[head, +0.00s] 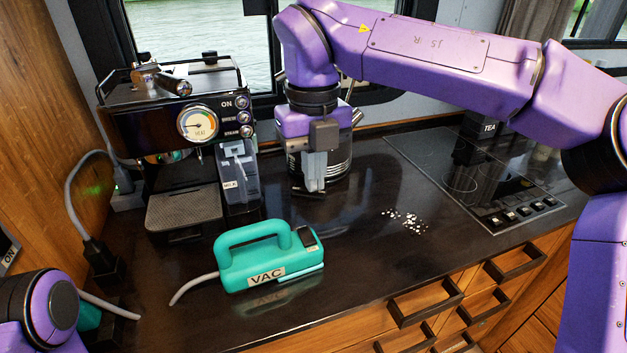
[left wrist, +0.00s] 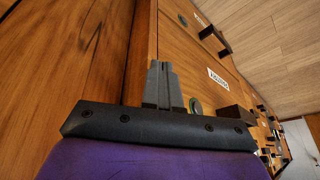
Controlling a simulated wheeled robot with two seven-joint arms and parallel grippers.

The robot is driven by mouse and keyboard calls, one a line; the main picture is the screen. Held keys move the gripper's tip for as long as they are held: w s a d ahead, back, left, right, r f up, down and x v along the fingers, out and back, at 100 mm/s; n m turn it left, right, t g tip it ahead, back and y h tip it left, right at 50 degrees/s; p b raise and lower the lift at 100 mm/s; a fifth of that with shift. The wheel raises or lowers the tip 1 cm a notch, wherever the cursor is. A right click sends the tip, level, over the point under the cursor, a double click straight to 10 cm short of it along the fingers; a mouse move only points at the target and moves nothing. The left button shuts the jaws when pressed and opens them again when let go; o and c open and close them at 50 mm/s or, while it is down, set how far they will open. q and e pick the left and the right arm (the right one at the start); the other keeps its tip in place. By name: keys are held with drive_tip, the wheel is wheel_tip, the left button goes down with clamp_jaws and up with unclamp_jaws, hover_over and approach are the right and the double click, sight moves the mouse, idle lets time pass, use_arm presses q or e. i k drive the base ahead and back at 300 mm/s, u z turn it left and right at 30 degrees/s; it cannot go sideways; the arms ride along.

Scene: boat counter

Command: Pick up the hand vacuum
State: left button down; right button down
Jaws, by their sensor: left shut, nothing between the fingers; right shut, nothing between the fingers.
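The teal hand vacuum (head: 262,262), marked VAC, lies on the dark counter at the front centre of the head view, its handle on top and a grey cord running off to the left. My right gripper (head: 311,188) hangs over the counter behind and to the right of the vacuum, apart from it, shut and empty. My left gripper (left wrist: 162,85) shows only in the left wrist view, shut and empty, in front of wooden cabinet fronts. The vacuum is not in the left wrist view.
A black coffee machine (head: 180,130) stands at the back left. White crumbs (head: 405,219) lie right of centre, before a black cooktop (head: 475,175). A TEA canister (head: 482,140) stands behind. Drawer handles (head: 424,304) stick out along the front. The counter between vacuum and crumbs is clear.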

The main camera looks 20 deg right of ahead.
sight(283, 257)
drive_tip(key=k, duration=1)
